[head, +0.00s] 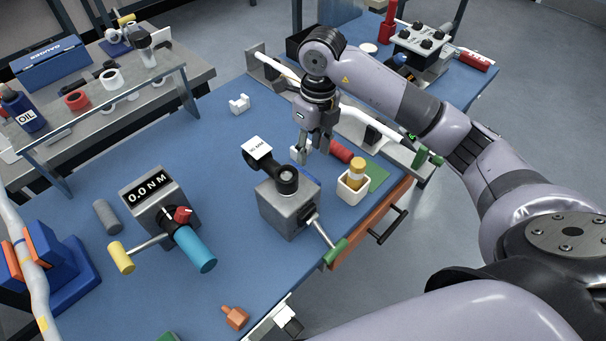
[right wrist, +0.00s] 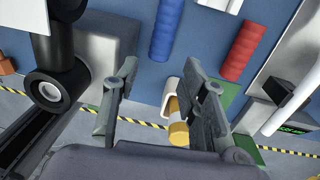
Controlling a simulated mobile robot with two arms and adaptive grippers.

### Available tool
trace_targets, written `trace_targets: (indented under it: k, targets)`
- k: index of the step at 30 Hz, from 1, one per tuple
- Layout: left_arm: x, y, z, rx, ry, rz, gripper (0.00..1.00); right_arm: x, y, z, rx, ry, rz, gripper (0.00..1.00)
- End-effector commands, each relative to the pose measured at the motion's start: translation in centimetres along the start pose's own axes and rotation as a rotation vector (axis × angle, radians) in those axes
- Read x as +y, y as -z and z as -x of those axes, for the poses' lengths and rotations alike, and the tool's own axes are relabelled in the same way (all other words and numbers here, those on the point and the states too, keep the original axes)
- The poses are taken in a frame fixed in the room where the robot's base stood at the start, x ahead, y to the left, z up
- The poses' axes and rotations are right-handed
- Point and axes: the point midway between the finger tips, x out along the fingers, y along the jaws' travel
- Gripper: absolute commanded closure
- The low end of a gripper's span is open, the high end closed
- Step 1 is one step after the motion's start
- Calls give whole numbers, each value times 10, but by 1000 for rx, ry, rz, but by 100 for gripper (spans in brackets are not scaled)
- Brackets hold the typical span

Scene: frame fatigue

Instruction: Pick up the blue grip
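The blue grip (right wrist: 165,30) is a ribbed blue cylinder lying on the blue bench mat, at the top middle of the right wrist view. In the head view only a sliver of it (head: 311,174) shows behind the grey block fixture. My right gripper (head: 314,150) is above the mat by the fixture. In the right wrist view its two fingers (right wrist: 160,67) are apart with nothing held between them, and the blue grip lies beyond the tips. My left gripper is not in view.
A red grip (right wrist: 243,50) lies right of the blue one. A white cup (head: 354,187) with a yellow piece stands near the bench edge. The grey fixture (head: 288,207) with its black arm is close left of my right gripper. A torque meter (head: 160,205) stands farther left.

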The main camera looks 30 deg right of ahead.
Motion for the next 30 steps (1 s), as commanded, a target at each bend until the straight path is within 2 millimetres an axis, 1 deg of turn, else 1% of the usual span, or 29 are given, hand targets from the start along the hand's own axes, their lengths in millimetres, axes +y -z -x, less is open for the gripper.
trace_targets:
  k: [1, 3, 6, 11, 14, 18, 21, 25, 30]
  targets:
    - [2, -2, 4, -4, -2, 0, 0, 1, 1, -11, 6, -3, 0, 61]
    - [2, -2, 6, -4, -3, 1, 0, 1, 1, -25, 5, -3, 0, 61]
    - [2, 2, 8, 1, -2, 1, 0, 1, 1, -40, 3, -3, 1, 61]
    - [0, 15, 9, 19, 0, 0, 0, 1, 0, -51, 0, -2, 1, 61]
    - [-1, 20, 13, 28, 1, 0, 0, 0, 2, -58, 2, -2, -1, 61]
    - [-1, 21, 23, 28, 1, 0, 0, -2, 6, -78, 4, -4, -1, 61]
    - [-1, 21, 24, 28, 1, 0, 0, -2, 5, -93, 1, -4, 1, 61]
    - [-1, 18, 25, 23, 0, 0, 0, -3, 5, -102, 0, -2, 0, 61]
    - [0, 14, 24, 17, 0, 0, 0, -3, 5, -104, -1, -1, 1, 61]
